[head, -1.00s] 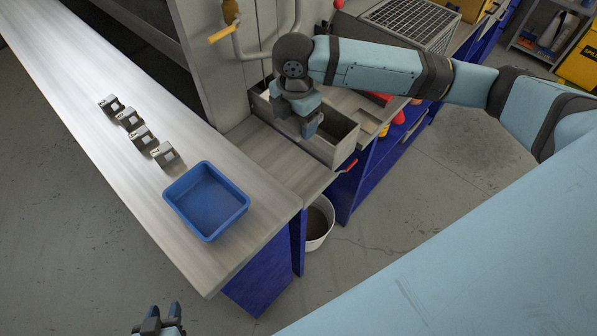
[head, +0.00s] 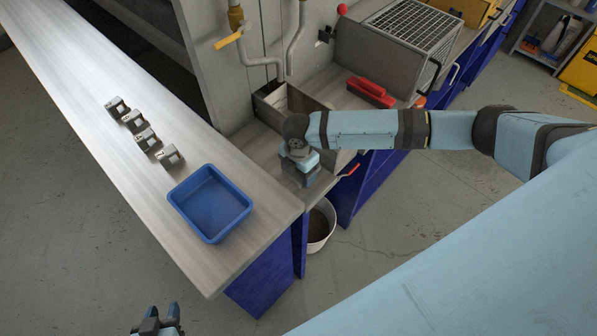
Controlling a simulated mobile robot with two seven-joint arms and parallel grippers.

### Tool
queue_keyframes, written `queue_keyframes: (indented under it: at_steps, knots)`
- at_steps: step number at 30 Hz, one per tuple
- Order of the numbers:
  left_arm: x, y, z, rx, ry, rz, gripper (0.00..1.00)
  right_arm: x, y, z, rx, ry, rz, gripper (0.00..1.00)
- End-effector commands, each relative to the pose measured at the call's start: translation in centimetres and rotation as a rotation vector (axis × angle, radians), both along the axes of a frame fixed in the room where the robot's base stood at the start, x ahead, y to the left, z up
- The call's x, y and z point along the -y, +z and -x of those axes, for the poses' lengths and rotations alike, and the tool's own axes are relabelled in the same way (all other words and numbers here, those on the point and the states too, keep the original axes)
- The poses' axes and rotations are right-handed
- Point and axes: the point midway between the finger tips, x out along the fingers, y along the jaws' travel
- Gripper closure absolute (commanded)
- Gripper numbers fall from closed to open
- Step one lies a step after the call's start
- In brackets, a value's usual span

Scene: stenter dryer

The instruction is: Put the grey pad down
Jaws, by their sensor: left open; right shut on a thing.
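My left gripper (head: 158,318) is open and empty at the bottom edge of the view, over the floor and away from the bench.
A blue tray (head: 208,236) and several small metal clips (head: 146,139) sit on the long bench. A white bucket (head: 320,230) stands below. Yellow-handled pipework (head: 228,40) rises behind.

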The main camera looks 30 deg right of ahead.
Motion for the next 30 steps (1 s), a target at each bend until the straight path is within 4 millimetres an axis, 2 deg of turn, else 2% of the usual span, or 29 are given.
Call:
queue_keyframes:
  at_steps: [3,14,15,18,26,30]
  knots:
    - [0.1,0.2,0.1,0.0,0.0,0.001,0.59,-0.1,-1.5,0.0,0.0,0.0,0.0,0.56]
    - [0.1,0.2,0.0,0.002,0.0,0.002,0.59,0.0,-1.9,0.0,0.0,-0.001,0.001,0.56]
    - [0.1,0.2,0.0,0.002,0.0,0.002,0.59,0.0,-1.9,0.0,0.0,-0.001,0.001,0.22]
    - [0.1,0.2,0.0,0.001,-0.001,0.002,0.59,0.0,-1.9,0.0,0.0,-0.001,0.001,0.01]
    - [0.1,0.2,0.0,0.001,-0.001,0.002,0.59,0.0,-1.8,0.0,0.0,0.0,0.001,0.01]
    - [0.1,0.1,0.0,0.002,0.0,0.002,0.59,-0.1,-0.5,-0.1,0.003,0.0,-0.002,0.01]
